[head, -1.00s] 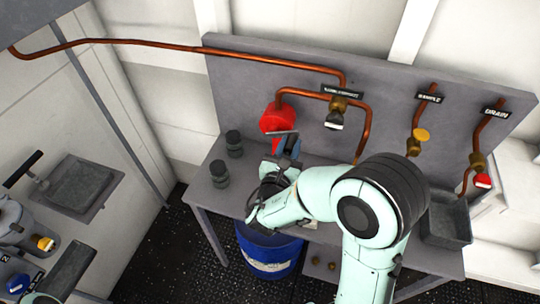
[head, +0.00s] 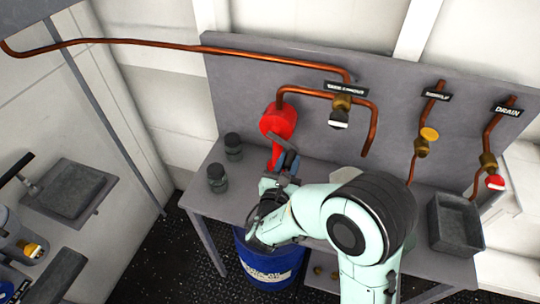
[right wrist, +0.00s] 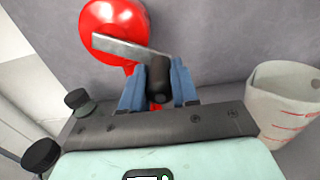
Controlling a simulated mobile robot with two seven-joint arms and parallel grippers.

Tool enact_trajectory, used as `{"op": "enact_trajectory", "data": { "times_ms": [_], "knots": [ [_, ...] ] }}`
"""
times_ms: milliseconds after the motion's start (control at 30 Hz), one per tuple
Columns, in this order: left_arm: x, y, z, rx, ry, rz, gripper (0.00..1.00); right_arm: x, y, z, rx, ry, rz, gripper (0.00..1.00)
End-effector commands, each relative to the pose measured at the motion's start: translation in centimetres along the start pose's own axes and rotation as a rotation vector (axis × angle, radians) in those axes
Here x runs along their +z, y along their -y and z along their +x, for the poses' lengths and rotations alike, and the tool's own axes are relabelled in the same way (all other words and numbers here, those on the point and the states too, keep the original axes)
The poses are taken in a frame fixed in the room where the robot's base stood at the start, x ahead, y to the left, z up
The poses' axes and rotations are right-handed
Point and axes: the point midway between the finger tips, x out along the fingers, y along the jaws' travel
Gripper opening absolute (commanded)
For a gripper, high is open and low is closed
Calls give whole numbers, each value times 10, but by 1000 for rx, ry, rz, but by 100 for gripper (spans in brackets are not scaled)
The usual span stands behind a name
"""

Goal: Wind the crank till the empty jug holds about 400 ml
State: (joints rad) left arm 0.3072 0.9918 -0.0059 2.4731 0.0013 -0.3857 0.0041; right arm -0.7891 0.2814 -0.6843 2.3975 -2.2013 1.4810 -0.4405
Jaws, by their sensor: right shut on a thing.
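The pump (head: 279,121) is a red round body on the back panel of the bench, also in the right wrist view (right wrist: 112,25). Its crank arm (right wrist: 125,48) is a flat grey bar ending in a black handle (right wrist: 159,82). My right gripper (head: 287,162) is shut on that handle, its blue fingers on either side in the right wrist view (right wrist: 158,85). The jug (right wrist: 285,103), pale and translucent with red marks, stands right of the gripper; no liquid level can be made out. My left gripper is not in view.
Two dark jars (head: 217,178) stand on the bench's left end. A copper pipe (head: 368,130) ends above the area behind my arm. Taps with yellow (head: 429,134) and red (head: 495,182) knobs and a grey bin (head: 455,225) are at right. A blue drum (head: 268,268) stands below.

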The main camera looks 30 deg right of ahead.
Motion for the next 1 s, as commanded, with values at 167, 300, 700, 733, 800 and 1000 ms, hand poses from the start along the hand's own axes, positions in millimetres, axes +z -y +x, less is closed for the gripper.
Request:
{"op": "enact_trajectory", "data": {
  "times_ms": [167,300,700,733,800,1000],
  "knots": [
    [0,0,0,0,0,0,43,2,-1,0,3,4,3,10],
    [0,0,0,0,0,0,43,2,-1,0,3,5,3,10],
    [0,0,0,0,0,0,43,2,-1,0,2,6,3,10],
    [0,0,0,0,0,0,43,2,-1,0,2,6,3,10],
    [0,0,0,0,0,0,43,2,-1,0,2,6,3,10],
    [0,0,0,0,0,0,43,2,-1,0,2,6,3,32]
  ]
}}
